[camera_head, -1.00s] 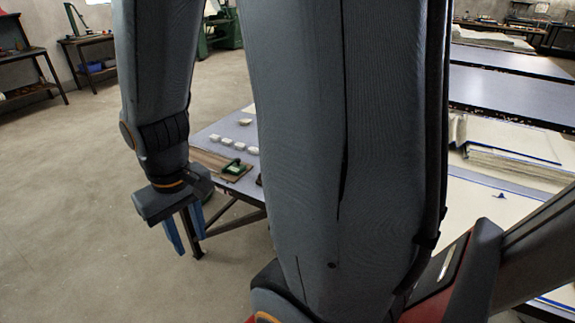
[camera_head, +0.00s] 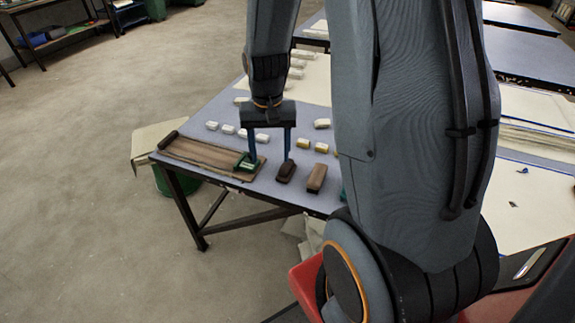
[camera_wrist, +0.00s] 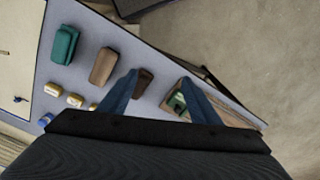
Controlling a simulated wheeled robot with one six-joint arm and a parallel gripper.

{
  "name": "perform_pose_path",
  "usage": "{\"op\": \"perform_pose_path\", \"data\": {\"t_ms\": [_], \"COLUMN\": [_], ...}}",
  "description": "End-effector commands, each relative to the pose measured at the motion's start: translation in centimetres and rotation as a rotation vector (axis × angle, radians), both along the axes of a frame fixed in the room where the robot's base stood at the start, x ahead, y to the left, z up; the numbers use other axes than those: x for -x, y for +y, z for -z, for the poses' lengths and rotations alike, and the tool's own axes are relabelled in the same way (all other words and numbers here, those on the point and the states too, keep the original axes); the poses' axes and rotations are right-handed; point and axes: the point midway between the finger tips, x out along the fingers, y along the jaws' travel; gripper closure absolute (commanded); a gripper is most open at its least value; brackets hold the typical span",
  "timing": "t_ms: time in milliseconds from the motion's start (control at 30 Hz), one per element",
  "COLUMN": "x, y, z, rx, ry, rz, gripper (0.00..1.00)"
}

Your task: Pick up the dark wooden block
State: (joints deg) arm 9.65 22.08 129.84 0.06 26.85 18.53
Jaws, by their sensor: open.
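The dark wooden block (camera_head: 285,173) lies on the grey-blue table (camera_head: 220,191) near its front edge. It also shows in the wrist view (camera_wrist: 145,84), partly hidden by a finger. My gripper (camera_head: 270,157) is open and empty, with its blue fingers pointing down. In the head view one finger overlaps the far end of the block, and the other is over the green tool. In the wrist view the block lies between the fingertips, close to the left finger. I cannot tell the exact height or whether anything touches.
A lighter brown block (camera_head: 317,178) lies just right of the dark one. A green tool (camera_head: 246,162) rests on a long wooden board (camera_head: 205,153) to the left. Several small white and yellowish blocks lie behind. A teal block (camera_wrist: 65,43) shows in the wrist view.

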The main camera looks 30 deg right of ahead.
Motion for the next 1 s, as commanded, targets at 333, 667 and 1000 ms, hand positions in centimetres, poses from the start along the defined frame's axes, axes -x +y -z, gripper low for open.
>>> {"op": "perform_pose_path", "data": {"t_ms": [333,667,1000], "x": [-4.8,-5.2,-5.2], "y": [-7.4,-8.0,-7.7], "z": [5.0,7.7,10.5], "rx": [-0.007,-0.007,-0.008], "ry": [0.02,0.023,0.024], "rz": [0.376,0.418,0.415], "gripper": [0.43,0.43,0.43]}}
